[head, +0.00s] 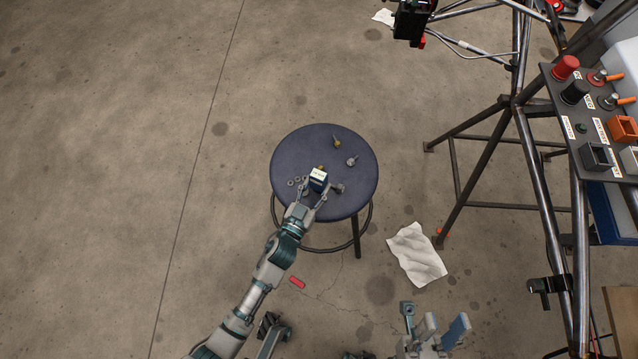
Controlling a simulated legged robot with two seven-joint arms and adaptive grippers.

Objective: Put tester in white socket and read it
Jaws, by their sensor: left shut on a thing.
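The tester (318,178), a small dark blue box with a pale labelled top, is at the front of the round stool seat. My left gripper (315,190) is shut on it from the near side. I cannot tell whether the tester still touches the seat. The white socket (630,159) is at the right picture edge on the dark panel (588,117), partly cut off, beside a black socket (597,156) and below an orange one (623,128). My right gripper (443,328) is at the bottom, far from the panel, its fingers apart and empty.
The blue stool (290,150) also bears several small metal parts and rings. A tube chassis (545,190) fills the right side, with thin tubes reaching left. Crumpled paper (417,254) and a red piece (297,282) lie on the floor. The left floor is clear.

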